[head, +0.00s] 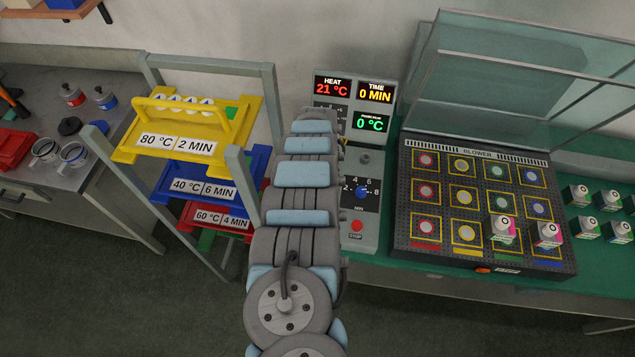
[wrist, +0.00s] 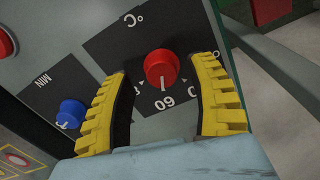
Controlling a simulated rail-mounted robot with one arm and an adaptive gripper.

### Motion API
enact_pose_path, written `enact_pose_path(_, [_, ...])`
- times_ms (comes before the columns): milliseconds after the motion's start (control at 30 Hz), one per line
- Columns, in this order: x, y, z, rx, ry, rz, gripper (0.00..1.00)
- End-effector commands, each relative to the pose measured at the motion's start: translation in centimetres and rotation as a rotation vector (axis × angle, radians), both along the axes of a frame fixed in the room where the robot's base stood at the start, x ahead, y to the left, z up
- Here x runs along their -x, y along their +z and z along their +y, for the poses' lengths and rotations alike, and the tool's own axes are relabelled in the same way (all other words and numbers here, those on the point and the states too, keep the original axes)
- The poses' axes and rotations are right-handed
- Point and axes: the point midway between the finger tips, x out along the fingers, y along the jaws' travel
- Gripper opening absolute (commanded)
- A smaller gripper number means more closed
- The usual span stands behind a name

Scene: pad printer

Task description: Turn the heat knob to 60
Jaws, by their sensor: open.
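In the wrist view the red heat knob (wrist: 162,66) sits on a black dial plate marked °C (wrist: 122,40). Its white pointer line faces the lower edge of the picture, toward the mark 60 (wrist: 164,103). My gripper (wrist: 161,70) is open, with one yellow ribbed finger on each side of the knob. Gaps show between fingers and knob. In the head view my arm hides the heat knob and my gripper. The heat display (head: 332,88) reads 21 °C there.
A blue minutes knob (head: 361,192) and a red stop button (head: 357,226) are on the same panel. The blower bed (head: 485,215) with a raised clear lid (head: 520,70) stands to the right. A rack with labelled trays (head: 175,145) stands to the left.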

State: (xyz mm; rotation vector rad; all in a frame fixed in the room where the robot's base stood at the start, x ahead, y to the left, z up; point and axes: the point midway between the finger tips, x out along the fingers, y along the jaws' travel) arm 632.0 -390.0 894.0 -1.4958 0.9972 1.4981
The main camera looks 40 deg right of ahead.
Motion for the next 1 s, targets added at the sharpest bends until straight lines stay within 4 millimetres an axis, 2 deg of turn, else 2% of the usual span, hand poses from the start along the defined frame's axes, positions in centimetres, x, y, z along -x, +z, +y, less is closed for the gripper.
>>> enact_pose_path(700, [-0.4, 8.2, 0.3, -0.003, 0.003, -0.006, 0.58])
enact_pose_path(1000, [-0.3, 10.5, 0.2, -0.001, 0.003, -0.005, 0.58])
